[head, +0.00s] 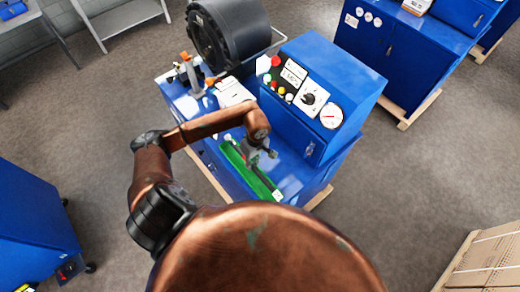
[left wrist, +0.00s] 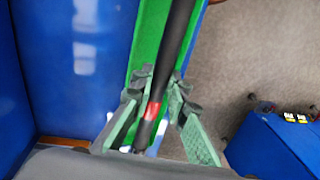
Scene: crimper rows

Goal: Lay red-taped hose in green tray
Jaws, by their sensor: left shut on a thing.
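The green tray (head: 234,155) is a long narrow trough on the front ledge of the blue crimping machine. It also shows in the left wrist view (left wrist: 148,45), running up the picture. The black hose (left wrist: 176,45) with a red tape band (left wrist: 152,110) lies lengthwise over the tray in that view. My left gripper (left wrist: 160,88) is shut on the hose close to the red band. In the head view my left gripper (head: 262,153) is over the tray and hides part of it. Whether the hose touches the tray floor is unclear. My right gripper is not in view.
The blue machine (head: 330,70) has a control panel with buttons and a gauge (head: 331,116), and a large black drum (head: 228,35). Other blue cabinets (head: 385,50) stand at the upper right and left. A cardboard box (head: 490,262) is at the lower right. Grey floor between is clear.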

